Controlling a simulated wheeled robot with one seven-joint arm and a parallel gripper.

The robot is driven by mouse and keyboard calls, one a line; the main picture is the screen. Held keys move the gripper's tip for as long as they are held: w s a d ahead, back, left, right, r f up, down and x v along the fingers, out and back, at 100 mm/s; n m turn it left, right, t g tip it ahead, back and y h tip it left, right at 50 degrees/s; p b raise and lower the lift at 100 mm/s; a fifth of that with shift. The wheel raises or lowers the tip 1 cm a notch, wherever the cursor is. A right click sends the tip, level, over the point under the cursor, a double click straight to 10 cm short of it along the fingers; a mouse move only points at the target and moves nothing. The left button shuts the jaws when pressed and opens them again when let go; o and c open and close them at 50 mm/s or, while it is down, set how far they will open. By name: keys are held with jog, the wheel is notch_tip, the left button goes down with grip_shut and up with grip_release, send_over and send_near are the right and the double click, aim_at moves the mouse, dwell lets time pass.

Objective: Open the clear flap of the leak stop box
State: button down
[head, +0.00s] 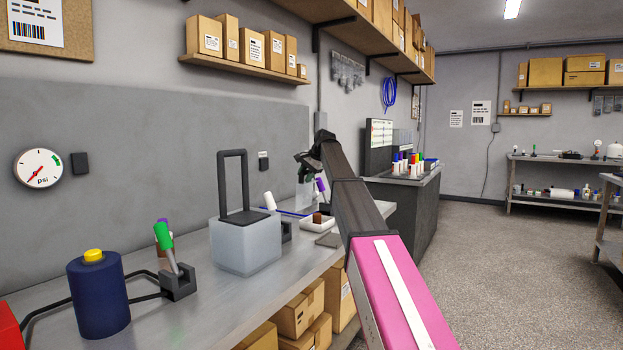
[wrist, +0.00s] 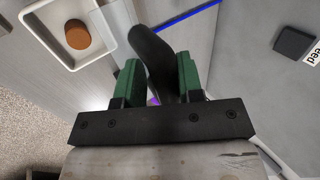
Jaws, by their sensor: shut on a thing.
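My gripper (head: 306,160) is over the back part of the workbench, at the end of my arm. In the wrist view its two green fingers (wrist: 158,80) are shut on a dark rounded, elongated piece (wrist: 153,52). I cannot tell what this piece belongs to. A pale, see-through shape (head: 305,196) stands just below the gripper in the head view, partly hidden by my arm. I cannot make out for sure the leak stop box or its clear flap.
A translucent box with a tall black handle (head: 246,244) stands nearer on the bench. A white tray (wrist: 108,12) holds a brown round piece (wrist: 77,34). A blue cylinder (head: 98,296) and marker holder (head: 178,283) are at front left. The floor (head: 480,255) at right is clear.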

jog(key=shift+a+f, duration=0.65)
jog(key=shift+f, duration=0.1)
jog(key=c, duration=1)
grip_release()
jog(key=shift+s, duration=0.1)
jog(key=shift+o, duration=0.2)
jog(key=w+v, duration=0.1)
jog(key=v, duration=1.1)
jog(key=shift+r, duration=0.25)
jog(key=shift+a, duration=0.1)
